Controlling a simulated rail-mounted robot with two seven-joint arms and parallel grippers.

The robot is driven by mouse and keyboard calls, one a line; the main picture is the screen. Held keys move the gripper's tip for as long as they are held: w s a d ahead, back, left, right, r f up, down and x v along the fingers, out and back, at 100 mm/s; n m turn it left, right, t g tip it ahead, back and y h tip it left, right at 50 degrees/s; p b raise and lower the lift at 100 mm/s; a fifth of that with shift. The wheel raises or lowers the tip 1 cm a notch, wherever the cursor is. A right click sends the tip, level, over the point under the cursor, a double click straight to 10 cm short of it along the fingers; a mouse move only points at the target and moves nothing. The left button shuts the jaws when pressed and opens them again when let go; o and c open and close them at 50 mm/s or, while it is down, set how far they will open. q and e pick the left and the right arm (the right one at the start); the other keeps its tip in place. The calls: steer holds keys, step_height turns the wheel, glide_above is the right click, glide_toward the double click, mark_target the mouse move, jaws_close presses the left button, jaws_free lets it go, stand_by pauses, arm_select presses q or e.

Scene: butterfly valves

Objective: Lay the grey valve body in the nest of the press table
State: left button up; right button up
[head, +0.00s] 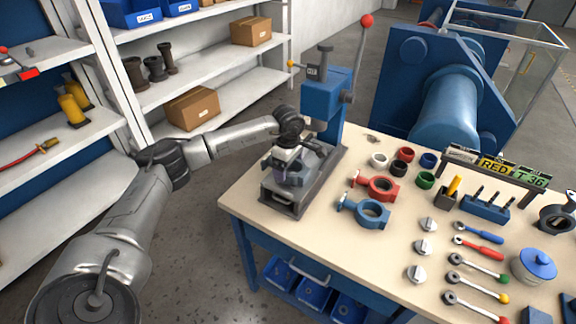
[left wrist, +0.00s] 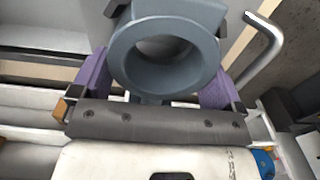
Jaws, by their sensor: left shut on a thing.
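The grey valve body (left wrist: 122,52) is ring-shaped and fills the top middle of the left wrist view. My left gripper (head: 294,164) is shut on it, with a purple finger on either side of the ring. In the head view the gripper is at the press table (head: 282,203), the grey plate at the foot of the blue press (head: 322,100). The gripper hides most of the valve body and the nest there, so I cannot tell whether the body touches the nest. My right gripper is not in view.
A red valve body (head: 376,184) and a blue valve body (head: 364,213) lie on the bench (head: 320,240) right of the press. Several coloured rings, white discs and ratchet handles lie farther right. The press lever with a red knob (head: 366,20) rises behind. Shelves stand at left.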

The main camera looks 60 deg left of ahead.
arm_select(q)
steer(key=o, duration=0.9)
steer(key=shift+o, duration=0.2)
step_height(320, 180, up, 14)
steer(key=p, duration=0.3)
steer(key=shift+p, duration=0.4)
steer(key=shift+w+f, duration=0.1)
